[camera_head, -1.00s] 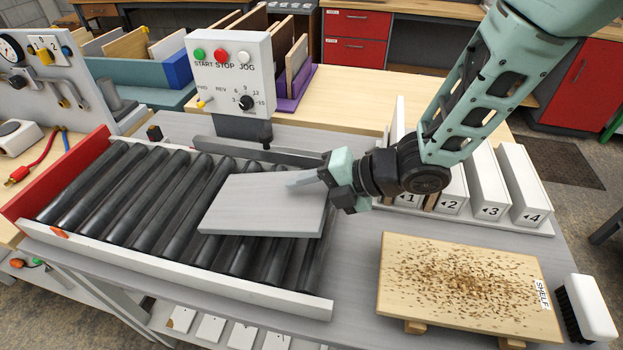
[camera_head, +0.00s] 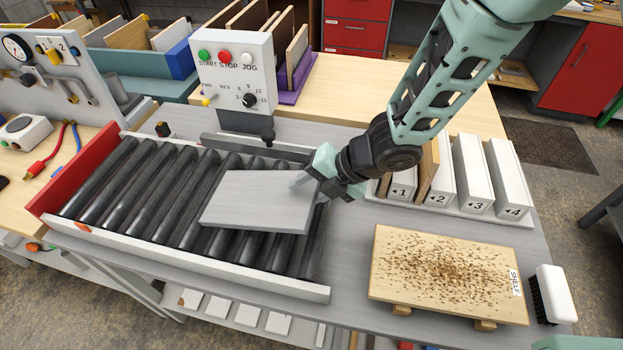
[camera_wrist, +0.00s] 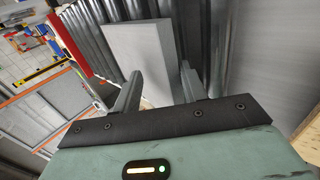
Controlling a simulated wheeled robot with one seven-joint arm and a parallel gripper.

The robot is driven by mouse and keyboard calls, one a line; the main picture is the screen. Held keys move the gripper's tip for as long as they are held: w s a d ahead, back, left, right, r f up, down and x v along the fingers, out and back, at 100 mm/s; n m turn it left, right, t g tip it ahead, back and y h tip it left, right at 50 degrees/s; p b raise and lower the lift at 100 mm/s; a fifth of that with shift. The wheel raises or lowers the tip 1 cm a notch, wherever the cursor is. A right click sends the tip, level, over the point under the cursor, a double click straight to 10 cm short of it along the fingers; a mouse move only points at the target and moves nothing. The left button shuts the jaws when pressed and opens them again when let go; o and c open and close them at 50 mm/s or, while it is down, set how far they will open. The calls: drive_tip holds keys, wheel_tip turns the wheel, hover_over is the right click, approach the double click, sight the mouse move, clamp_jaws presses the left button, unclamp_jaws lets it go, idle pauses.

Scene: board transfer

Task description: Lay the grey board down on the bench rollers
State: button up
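The grey board (camera_head: 258,196) lies flat over the right part of the bench rollers (camera_head: 155,196), apparently resting on them. Its underside is hidden, so I cannot see the contact. My gripper (camera_head: 304,183) is at its right end, one finger over the top face. In the wrist view, the fingers of my gripper (camera_wrist: 160,84) stand apart on either side of the board's (camera_wrist: 138,45) near end, with a visible gap between them. The lower finger is mostly hidden in the head view.
A control box (camera_head: 236,70) stands behind the rollers. A red end plate (camera_head: 70,185) closes their left end, and a white rail (camera_head: 200,262) runs along the front. Numbered white holders (camera_head: 470,175) stand at right, behind a speckled shelf board (camera_head: 448,270) and a brush (camera_head: 553,295).

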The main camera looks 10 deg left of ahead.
drive_tip(key=shift+r+h+p, duration=0.3)
drive_tip(key=shift+h+p, duration=0.7)
drive_tip(key=shift+p, duration=1.8)
drive_tip(key=shift+d+f, duration=0.1)
drive_tip(key=shift+f, duration=0.05)
drive_tip(key=shift+d, duration=0.1)
drive_tip(key=shift+s+d+r, duration=0.1)
drive_tip(key=shift+d+r, duration=0.2)
drive_tip(key=shift+d, duration=0.45)
drive_tip(key=shift+s+d+r, duration=0.1)
drive_tip(key=shift+d+r, duration=0.2)
drive_tip(key=shift+d, duration=0.4)
drive_tip(key=o, duration=0.6)
drive_tip(key=shift+w, duration=0.1)
drive_tip(key=shift+c, duration=0.2)
wheel_tip(320, 180, up, 8)
drive_tip(key=d+p, duration=0.1)
drive_tip(key=p, duration=0.5)
drive_tip(key=shift+d+f, duration=0.2)
